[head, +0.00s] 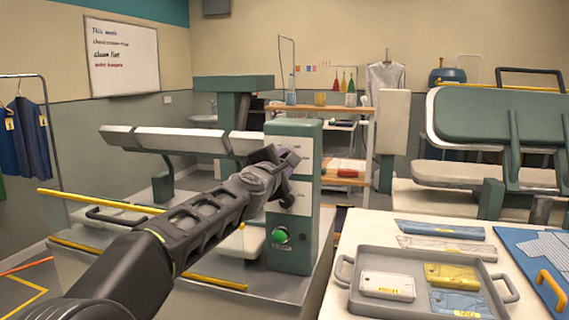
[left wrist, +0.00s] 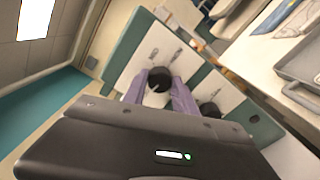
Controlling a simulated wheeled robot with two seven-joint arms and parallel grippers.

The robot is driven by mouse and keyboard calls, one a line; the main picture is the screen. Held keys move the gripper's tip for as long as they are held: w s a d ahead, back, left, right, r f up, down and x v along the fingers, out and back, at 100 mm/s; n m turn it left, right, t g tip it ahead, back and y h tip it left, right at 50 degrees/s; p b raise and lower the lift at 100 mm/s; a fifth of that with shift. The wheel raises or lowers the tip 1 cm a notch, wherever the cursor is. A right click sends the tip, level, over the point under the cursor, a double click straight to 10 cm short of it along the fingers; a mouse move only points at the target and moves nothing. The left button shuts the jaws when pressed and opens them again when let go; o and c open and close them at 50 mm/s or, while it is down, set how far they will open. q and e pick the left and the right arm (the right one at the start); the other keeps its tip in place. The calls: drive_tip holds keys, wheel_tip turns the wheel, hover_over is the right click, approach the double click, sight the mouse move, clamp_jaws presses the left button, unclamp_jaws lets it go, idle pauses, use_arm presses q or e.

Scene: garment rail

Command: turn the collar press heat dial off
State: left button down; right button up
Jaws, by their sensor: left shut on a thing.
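The collar press control column (head: 292,128) is a green post with a pale front panel, in the middle of the head view. My left gripper (head: 287,160) is at its upper front, and hides the dial there. In the left wrist view, my left gripper's purple fingers (left wrist: 160,88) are shut on a round black dial (left wrist: 159,76) on the pale panel. A second black dial (left wrist: 209,109) sits lower on the panel, partly hidden by my gripper. The labels beside the dials are too small to read. My right gripper is not in view.
A green button (head: 280,235) is low on the column. A yellow bar (head: 100,201) runs along the left. Press boards (head: 165,139) extend left of the column.

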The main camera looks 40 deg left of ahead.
use_arm(q)
drive_tip(key=shift+n, duration=0.7)
drive_tip(key=shift+a, duration=0.1)
drive_tip(key=c, duration=1)
unclamp_jaws()
drive_tip(key=shift+s, duration=0.1)
drive_tip(key=v, duration=0.7)
drive_tip(key=shift+s+d, duration=0.2)
drive_tip(key=shift+s, duration=0.1)
